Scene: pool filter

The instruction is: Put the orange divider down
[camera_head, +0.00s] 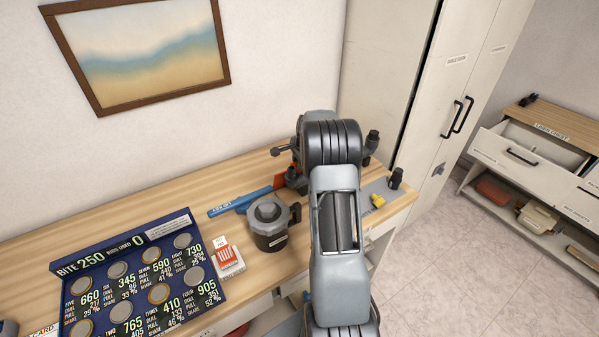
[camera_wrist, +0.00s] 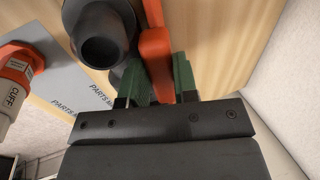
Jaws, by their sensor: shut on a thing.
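The orange divider (camera_wrist: 156,48) stands between the two green fingers of my gripper (camera_wrist: 162,80) in the wrist view, and the gripper is shut on it. A bit of orange that looks like the divider (camera_head: 279,180) shows left of my arm in the head view, above the wooden worktop (camera_head: 130,215). My arm hides the gripper there. A dark grey pipe-like part (camera_wrist: 103,38) is close to the left of the divider in the wrist view. I cannot tell whether the divider touches the worktop or that part.
A grey parts mat (camera_wrist: 62,88) and an orange-and-white cuff (camera_wrist: 14,75) are left in the wrist view. A blue tool (camera_head: 238,200), lidded dark pot (camera_head: 268,232), red-and-white box (camera_head: 228,260) and blue score board (camera_head: 140,285) occupy the worktop. Bare wood shows near the wall.

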